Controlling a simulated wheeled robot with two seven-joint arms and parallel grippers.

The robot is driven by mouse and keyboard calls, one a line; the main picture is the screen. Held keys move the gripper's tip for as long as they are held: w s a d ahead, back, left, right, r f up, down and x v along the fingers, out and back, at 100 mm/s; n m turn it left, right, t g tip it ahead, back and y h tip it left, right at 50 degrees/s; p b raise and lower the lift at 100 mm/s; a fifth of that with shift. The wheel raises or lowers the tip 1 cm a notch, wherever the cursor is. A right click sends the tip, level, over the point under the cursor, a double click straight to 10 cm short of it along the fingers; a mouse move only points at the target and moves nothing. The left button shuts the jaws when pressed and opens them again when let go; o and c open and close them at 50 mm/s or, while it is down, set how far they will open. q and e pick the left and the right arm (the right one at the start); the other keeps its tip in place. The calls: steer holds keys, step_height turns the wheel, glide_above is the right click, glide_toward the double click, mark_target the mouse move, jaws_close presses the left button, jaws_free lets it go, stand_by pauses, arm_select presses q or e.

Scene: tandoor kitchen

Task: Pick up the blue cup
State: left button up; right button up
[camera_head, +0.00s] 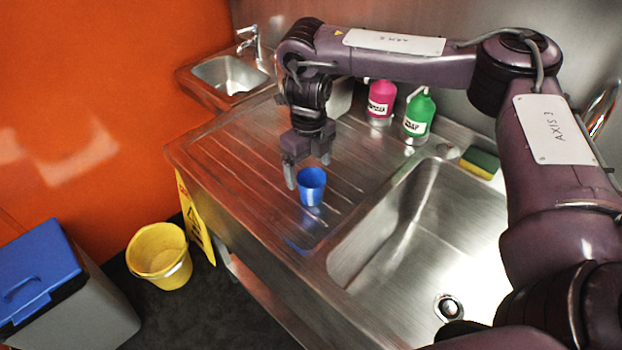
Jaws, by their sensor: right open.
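The blue cup (312,188) stands upright on the ridged steel drainboard, left of the large sink basin. My right gripper (308,174) points down just above and behind the cup. Its jaws are open. One finger shows at the cup's left side, and the other shows behind the cup's upper right. I cannot tell whether either finger touches the cup. My left gripper is not in view.
A pink bottle (381,100) and a green bottle (419,114) stand behind the large sink basin (410,250). A sponge (480,162) lies at the back right. A yellow bucket (160,258) and a blue-lidded bin (60,290) stand on the floor at left. The drainboard around the cup is clear.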

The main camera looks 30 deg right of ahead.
mark_target(312, 184)
steer(key=shift+s+f+p, duration=0.2)
steer(key=shift+s+f, duration=0.05)
steer(key=shift+f, duration=0.4)
steer(key=shift+s+f+p, duration=0.2)
steer(key=shift+s+f, duration=0.05)
steer(key=shift+f, duration=0.35)
steer(key=f, duration=0.2)
steer(key=shift+w+d+f, duration=0.25)
steer(key=shift+w+f, duration=0.1)
steer(key=shift+f, duration=0.3)
steer(key=shift+s, duration=0.1)
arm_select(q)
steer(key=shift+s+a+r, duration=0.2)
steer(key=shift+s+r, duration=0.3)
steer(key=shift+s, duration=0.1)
arm_select(e)
steer(key=c, duration=1.1)
